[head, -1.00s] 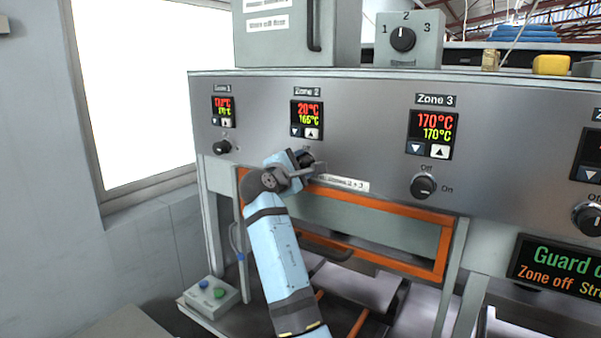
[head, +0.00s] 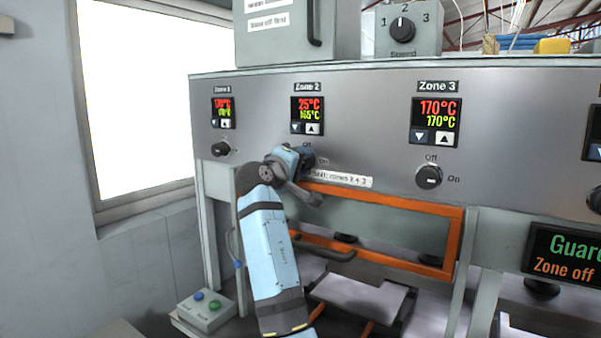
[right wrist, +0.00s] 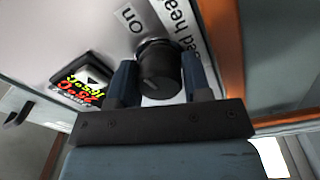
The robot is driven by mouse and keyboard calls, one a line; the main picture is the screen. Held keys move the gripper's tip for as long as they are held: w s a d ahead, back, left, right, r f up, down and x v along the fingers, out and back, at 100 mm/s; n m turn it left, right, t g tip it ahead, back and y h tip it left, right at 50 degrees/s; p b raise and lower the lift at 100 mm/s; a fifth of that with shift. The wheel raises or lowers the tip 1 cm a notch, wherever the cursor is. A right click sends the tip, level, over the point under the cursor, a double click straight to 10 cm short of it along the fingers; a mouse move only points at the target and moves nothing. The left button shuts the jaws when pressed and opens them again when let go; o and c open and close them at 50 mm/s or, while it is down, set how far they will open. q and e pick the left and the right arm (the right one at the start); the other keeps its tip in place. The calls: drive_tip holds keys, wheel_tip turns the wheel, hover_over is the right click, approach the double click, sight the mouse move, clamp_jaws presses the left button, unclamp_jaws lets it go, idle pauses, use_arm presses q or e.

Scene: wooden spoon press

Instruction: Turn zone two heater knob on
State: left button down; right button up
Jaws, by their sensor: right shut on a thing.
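The Zone 2 heater knob is a black round knob (right wrist: 160,70) on the grey panel, with an "On" label (right wrist: 130,18) beside it in the right wrist view. My right gripper (right wrist: 162,82) is shut on it, one dark finger on each side. In the head view my right gripper (head: 300,163) covers most of the knob, below the Zone 2 display (head: 307,115). That display reads 25°C in red over 165°C in green. I cannot tell the knob's pointer direction for certain. My left gripper is not in view.
The Zone 3 knob (head: 429,177) and the smaller Zone 1 knob (head: 221,149) sit either side on the panel. An orange-framed guard (head: 455,240) is just below. A button box (head: 205,313) stands lower left. A speed dial (head: 402,30) is above.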

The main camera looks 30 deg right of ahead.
drive_tip(key=shift+r+m+b, duration=0.2)
drive_tip(key=shift+m+b, duration=0.3)
drive_tip(key=shift+m, duration=0.3)
drive_tip(key=o, duration=0.9)
drive_tip(key=shift+f, duration=0.1)
